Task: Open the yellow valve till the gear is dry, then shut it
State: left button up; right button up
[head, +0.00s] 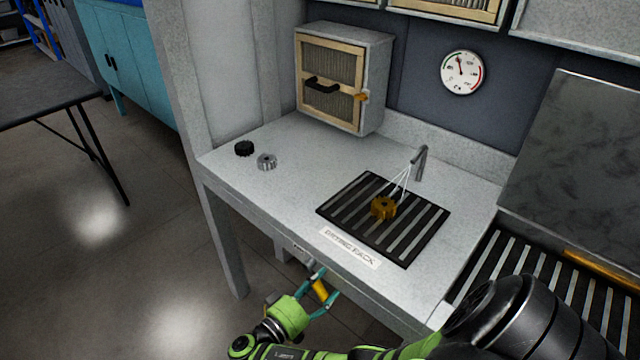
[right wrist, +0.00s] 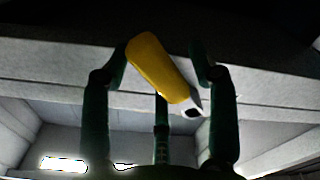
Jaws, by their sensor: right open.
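The yellow valve handle (head: 320,289) is under the front edge of the worktop, below the drying rack label. In the right wrist view the yellow valve handle (right wrist: 158,68) lies tilted, its lower end on a grey metal stub. My right gripper (head: 327,284) is open with its fingers on either side of the handle; the right wrist view shows my right gripper (right wrist: 162,60) the same way. The orange-brown gear (head: 383,208) sits on the black slatted drying rack (head: 345,199). Thin white streaks run from the grey nozzle (head: 420,158) down to the gear. My left gripper is out of view.
A black gear (head: 244,148) and a grey gear (head: 266,161) lie on the worktop (head: 290,200) at left. A mesh-door cabinet (head: 335,75) and a wall gauge (head: 462,73) are behind. A dark slatted surface (head: 540,290) lies at right.

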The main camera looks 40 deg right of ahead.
jog(key=a, duration=0.7)
jog(key=shift+s+a, duration=0.2)
jog(key=shift+s, duration=0.1)
